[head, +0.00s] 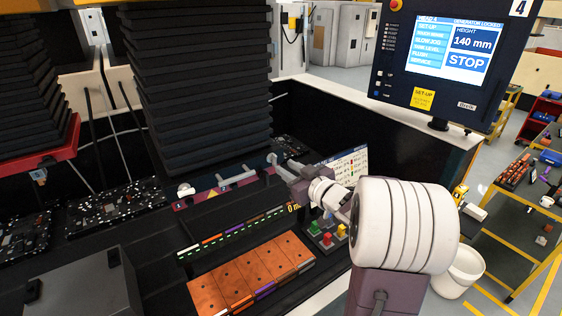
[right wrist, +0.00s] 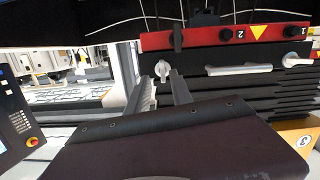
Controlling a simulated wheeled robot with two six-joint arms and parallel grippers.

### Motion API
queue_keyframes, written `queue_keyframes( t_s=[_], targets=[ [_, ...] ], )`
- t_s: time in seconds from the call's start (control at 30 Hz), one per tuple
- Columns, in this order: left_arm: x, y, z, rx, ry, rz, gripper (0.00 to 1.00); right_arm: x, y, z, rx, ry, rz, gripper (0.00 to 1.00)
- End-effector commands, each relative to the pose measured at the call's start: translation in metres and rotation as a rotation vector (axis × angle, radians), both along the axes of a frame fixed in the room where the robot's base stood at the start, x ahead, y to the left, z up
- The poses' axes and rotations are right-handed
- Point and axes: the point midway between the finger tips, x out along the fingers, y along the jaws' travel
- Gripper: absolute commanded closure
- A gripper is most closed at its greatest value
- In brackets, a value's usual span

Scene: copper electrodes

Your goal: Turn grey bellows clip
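The bellows (head: 200,85) is a black folded stack in the head view, with a dark panel with a red strip under it. In the right wrist view a light grey clip (right wrist: 162,70) sits on the panel's dark front, left of a pale handle (right wrist: 238,69). Another pale clip (right wrist: 298,61) is at the far right. My right gripper (head: 277,165) is at the panel's right end in the head view. In the right wrist view its fingers (right wrist: 162,83) are apart, with the light grey clip between or just beyond their tips; contact cannot be told. My left gripper is not seen.
A darker clip (right wrist: 177,38) is on the red strip. Copper plates (head: 250,275) lie in a rack below the panel. A control screen (head: 455,50) stands at the right.

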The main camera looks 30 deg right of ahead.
Motion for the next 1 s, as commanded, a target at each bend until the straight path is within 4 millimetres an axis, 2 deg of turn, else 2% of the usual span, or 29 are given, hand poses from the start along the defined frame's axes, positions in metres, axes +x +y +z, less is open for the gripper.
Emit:
queue_keyframes(
  t_s=[0.37, 0.93, 0.97, 1.0],
  targets=[
    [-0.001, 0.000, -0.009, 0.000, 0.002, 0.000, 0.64, 0.045, 0.004, -0.011, -0.001, 0.001, 0.002, 0.73],
    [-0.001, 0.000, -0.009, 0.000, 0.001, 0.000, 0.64, 0.051, 0.001, -0.012, -0.001, 0.001, 0.000, 0.73],
    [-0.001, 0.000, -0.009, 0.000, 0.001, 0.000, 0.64, 0.051, 0.001, -0.012, -0.001, 0.001, 0.000, 0.79],
    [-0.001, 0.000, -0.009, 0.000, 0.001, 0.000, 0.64, 0.051, 0.001, -0.012, -0.001, 0.001, 0.000, 0.90]
  ],
)
